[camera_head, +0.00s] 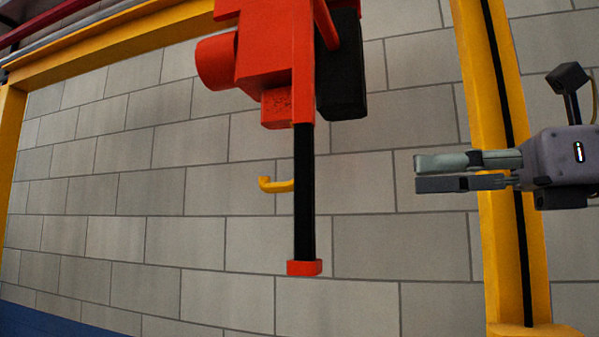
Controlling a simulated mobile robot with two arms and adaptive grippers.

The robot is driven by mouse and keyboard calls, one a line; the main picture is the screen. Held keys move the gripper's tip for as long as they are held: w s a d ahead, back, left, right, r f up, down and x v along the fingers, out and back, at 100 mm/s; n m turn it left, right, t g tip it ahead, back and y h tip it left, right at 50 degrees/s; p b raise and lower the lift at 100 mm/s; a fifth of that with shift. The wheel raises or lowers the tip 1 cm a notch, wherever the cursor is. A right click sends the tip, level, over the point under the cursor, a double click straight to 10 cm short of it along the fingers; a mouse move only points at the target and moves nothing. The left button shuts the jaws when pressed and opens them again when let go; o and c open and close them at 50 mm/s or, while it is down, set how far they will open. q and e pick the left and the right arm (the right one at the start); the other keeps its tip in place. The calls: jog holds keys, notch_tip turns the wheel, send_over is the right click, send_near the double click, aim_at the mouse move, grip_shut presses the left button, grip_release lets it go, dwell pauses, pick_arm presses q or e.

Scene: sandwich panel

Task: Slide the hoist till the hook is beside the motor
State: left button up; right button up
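The hoist (270,60) has a red body hanging from above at the top middle of the head view. A black vertical bar (305,190) runs down from it to a red end block (304,268). A yellow hook (275,185) shows to the left of the bar, partly hidden behind it. I cannot tell a separate motor for certain. My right gripper (416,174) is at the right, fingers pointing left, clear of the bar and touching nothing. My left gripper is not in view.
A yellow post (510,250) with a black stripe stands behind my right gripper. A yellow frame beam (130,38) crosses the upper left, with another yellow post (10,150) at the left edge. A grey block wall (150,200) is behind. Between gripper and bar is open space.

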aim_at(313, 176)
jog(key=p+x, duration=0.4)
jog(key=x, duration=1.1)
jog(key=shift+w+a+f, duration=0.1)
jog(key=shift+w+a, duration=0.05)
jog(key=shift+a, duration=0.1)
jog(key=shift+d, duration=0.1)
jog(key=c, duration=0.3)
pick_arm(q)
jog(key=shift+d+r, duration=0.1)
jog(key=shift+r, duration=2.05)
pick_arm(e)
grip_shut()
